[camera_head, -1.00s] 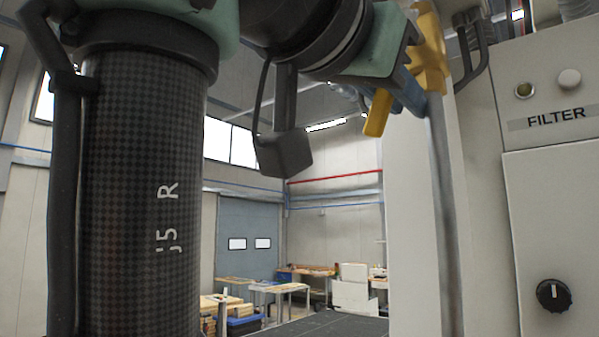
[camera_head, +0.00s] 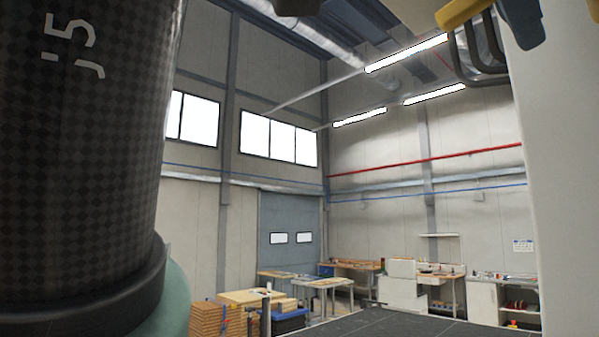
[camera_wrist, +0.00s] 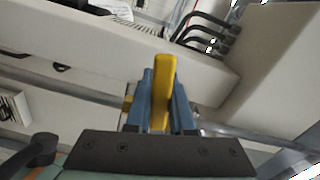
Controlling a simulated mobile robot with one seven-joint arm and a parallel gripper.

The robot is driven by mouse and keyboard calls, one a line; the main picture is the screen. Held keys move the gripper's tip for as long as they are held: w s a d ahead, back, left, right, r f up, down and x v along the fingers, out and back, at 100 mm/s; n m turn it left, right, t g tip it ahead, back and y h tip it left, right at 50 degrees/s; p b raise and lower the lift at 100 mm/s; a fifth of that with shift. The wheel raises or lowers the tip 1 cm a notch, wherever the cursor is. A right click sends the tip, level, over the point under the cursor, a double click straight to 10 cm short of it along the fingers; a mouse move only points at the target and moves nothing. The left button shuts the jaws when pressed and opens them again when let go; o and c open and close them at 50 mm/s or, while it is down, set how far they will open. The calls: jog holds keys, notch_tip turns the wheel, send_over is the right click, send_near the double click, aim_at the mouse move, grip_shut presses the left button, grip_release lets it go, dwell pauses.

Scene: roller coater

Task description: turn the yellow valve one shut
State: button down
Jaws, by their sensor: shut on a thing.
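The yellow valve one shows in the wrist view as a yellow handle (camera_wrist: 162,78) standing up between the two blue fingers of my gripper (camera_wrist: 164,88). The fingers are shut on the handle, one on each side of it. A small yellow part shows left of the left finger. In the head view, part of the yellow valve (camera_head: 456,12) is cut off by the top edge at the right, and a blue finger of my gripper (camera_head: 522,22) shows beside it. The rest of the valve and the gripper is out of that view.
A pale machine wall (camera_head: 560,150) stands at the right, close to the gripper. Dark bent pipes (camera_wrist: 205,35) run near the valve. Workbenches (camera_head: 325,285) and stacked wood (camera_head: 215,318) stand far back. My arm fills the left.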

jog(key=shift+a+r+m+p, duration=0.1)
jog(key=shift+r+m+p, duration=0.65)
jog(key=shift+m, duration=0.65)
jog(key=shift+r, duration=0.1)
jog(key=c, duration=0.8)
grip_release()
